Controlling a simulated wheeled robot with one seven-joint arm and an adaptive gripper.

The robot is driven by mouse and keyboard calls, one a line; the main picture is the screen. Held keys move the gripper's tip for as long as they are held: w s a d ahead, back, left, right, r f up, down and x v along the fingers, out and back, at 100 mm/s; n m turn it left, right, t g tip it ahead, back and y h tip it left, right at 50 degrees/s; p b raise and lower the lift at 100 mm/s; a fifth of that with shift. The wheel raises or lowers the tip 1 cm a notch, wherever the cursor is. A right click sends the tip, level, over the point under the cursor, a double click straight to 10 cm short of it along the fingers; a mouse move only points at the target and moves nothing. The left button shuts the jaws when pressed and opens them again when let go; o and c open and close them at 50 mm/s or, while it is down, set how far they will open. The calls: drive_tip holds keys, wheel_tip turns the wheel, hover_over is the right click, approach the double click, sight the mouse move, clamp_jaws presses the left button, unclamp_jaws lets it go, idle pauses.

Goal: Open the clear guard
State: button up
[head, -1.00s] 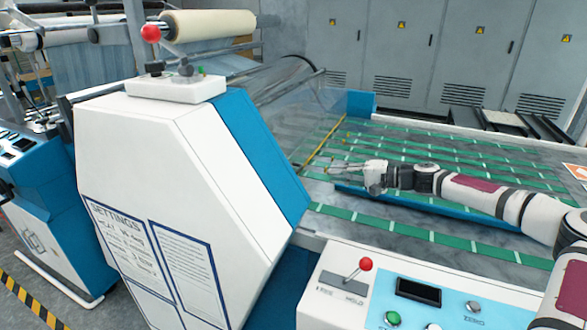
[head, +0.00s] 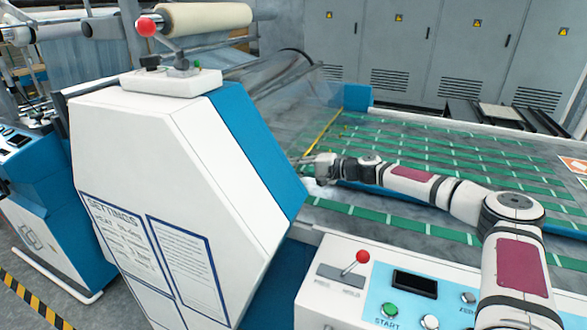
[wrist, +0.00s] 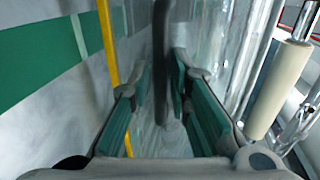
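The clear guard (head: 292,98) is a see-through panel behind the white and blue machine housing, at the infeed end of the green-belted table. My gripper (head: 298,160) is at the guard's lower front area, beside the blue edge of the housing, which partly hides its tips. In the wrist view my gripper (wrist: 158,75) is open, with its two green-padded fingers apart. A dark grey bar (wrist: 163,50) runs between the fingers, with gaps on both sides. The clear, streaked guard sheet (wrist: 218,50) shows to the right of it. I cannot tell whether the fingers touch the bar.
The white housing (head: 170,150) stands close left of my gripper. The control panel (head: 395,290), with a red-knobbed lever (head: 362,257), lies in front. A yellow strip (head: 325,130) crosses the table near the guard. The belted table (head: 430,165) is largely clear.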

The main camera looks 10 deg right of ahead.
drive_tip(key=shift+c, duration=0.5)
clamp_jaws()
